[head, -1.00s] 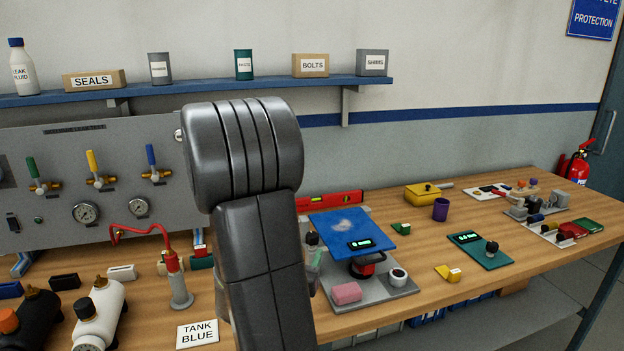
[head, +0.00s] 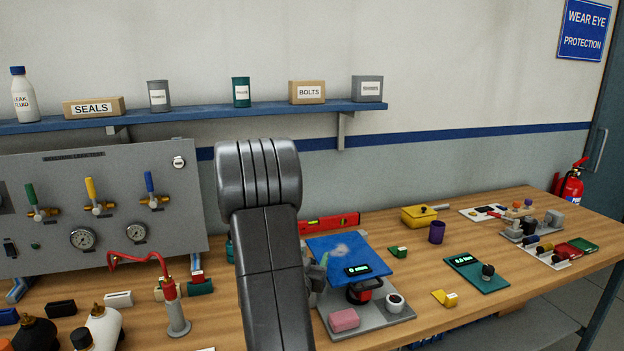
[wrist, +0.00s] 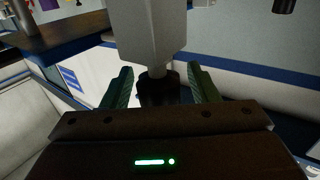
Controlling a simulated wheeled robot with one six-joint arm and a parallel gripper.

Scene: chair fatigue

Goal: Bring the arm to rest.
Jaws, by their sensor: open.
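My arm (head: 268,240) rises in the middle of the head view, a dark grey link with a ribbed rounded top, in front of the bench. In the head view the gripper is mostly hidden behind the arm.
The wooden bench (head: 400,262) carries a blue plate (head: 335,250) on a grey stand, a pink block (head: 344,320), a purple cup (head: 437,232) and a yellow box (head: 420,216). The valve panel (head: 110,215) stands left. A shelf (head: 210,114) crosses the wall above.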

